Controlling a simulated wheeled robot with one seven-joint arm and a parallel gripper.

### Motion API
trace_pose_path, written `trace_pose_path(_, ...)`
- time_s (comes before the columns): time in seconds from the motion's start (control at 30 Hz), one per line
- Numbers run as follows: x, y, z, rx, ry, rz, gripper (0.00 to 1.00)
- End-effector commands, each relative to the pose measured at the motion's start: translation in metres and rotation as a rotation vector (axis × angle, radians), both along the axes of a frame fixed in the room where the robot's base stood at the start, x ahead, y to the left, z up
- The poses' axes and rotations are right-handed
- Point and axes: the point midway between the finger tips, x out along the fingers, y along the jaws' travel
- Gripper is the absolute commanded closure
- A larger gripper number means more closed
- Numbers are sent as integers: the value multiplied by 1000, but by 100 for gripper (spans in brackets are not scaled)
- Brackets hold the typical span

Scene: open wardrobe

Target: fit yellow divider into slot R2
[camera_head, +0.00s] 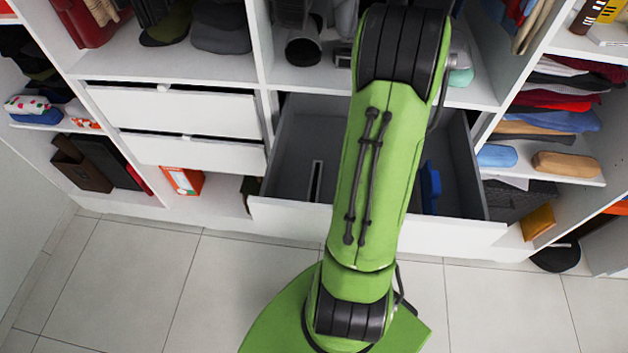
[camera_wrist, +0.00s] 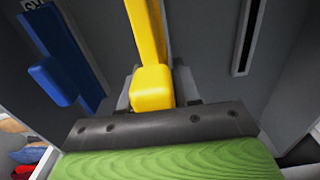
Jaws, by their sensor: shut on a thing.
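The yellow divider (camera_wrist: 150,85) is held by its near end in my gripper (camera_wrist: 152,98), which is shut on it. It runs away from me toward the top of the wrist view. Its far end is out of frame, so I cannot tell whether it touches a slot. In the head view my green arm hides the gripper and the divider. The open drawer (camera_head: 285,222) has a dark slot strip on its left side, which also shows as a slot (camera_wrist: 248,40) at the right in the wrist view. A label (camera_wrist: 31,4) is partly cut off at upper left; I cannot read it fully.
A blue divider (camera_head: 430,186) stands at the drawer's right side, and at the left in the wrist view (camera_wrist: 60,62). Closed white drawers (camera_head: 178,112) lie left of the open one. Shelves with folded clothes (camera_head: 550,120) stand at right.

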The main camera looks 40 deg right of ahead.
Motion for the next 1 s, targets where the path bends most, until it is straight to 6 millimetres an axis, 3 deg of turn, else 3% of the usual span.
trace_pose_path(0.43,0,0,-6,0,0,-1,100)
trace_pose_path(0.8,0,0,-44,-1,1,-1,100)
trace_pose_path(1.0,0,0,-51,-1,-1,-1,100)
